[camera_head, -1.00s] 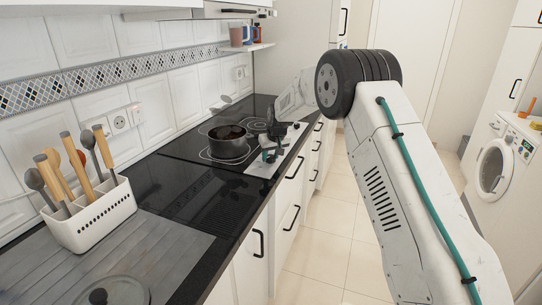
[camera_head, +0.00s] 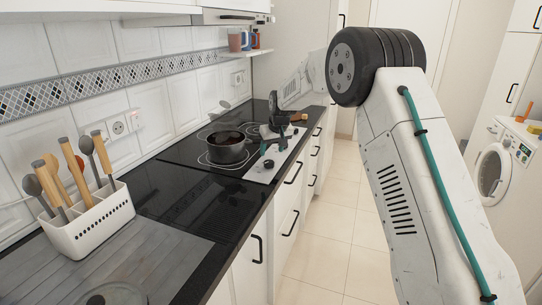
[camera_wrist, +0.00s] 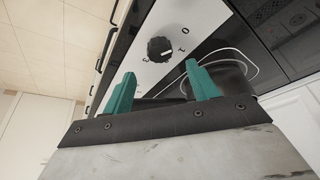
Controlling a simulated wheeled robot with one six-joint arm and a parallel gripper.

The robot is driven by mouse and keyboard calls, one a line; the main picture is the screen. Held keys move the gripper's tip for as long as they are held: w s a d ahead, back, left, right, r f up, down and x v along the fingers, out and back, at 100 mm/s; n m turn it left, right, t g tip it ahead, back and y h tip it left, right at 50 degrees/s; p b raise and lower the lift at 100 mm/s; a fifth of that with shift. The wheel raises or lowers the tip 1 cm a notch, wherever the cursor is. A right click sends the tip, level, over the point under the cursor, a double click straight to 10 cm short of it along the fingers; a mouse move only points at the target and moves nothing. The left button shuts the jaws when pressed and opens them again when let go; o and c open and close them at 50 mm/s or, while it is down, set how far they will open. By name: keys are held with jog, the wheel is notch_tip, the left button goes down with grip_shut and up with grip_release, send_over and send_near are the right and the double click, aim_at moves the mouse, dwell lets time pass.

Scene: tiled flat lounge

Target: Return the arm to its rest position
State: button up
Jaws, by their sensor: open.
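My arm (camera_head: 400,150) reaches forward over the kitchen counter, its dark round joint high at the right of the head view. My gripper (camera_head: 264,150) is beside the hob, small in that view and partly merged with dark things behind it. In the wrist view, the two teal fingers of my gripper (camera_wrist: 160,69) stand apart with nothing held between them. A black control knob (camera_wrist: 160,49) on the pale panel shows beyond the fingertips. The dark pot (camera_wrist: 222,75) is partly hidden behind the right finger.
The pot (camera_head: 226,148) stands on the black hob, left of my gripper. A white utensil holder (camera_head: 92,226) stands on the near counter. Drawers with black handles line the counter front. The tiled floor (camera_head: 325,245) is clear. A washing machine (camera_head: 497,170) stands at right.

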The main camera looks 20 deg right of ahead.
jog(key=shift+s+r, duration=0.15)
jog(key=shift+r, duration=0.2)
jog(key=shift+g, duration=0.9)
jog(key=s+f, duration=0.2)
jog(key=s, duration=0.1)
jog(key=s+f, duration=0.1)
jog(key=s, duration=0.1)
jog(key=shift+d+f, duration=0.15)
jog(key=s+d+r, duration=0.1)
jog(key=s+r, duration=0.4)
jog(key=s, duration=1.3)
jog(key=s+r+m, duration=0.1)
jog(key=s+r, duration=0.4)
jog(key=s, duration=1.3)
jog(key=s+d+r+m+g, duration=0.1)
jog(key=s+r, duration=0.4)
jog(key=s, duration=1.3)
jog(key=shift+d+h, duration=0.35)
jog(key=shift+h, duration=0.05)
jog(key=shift+r, duration=0.1)
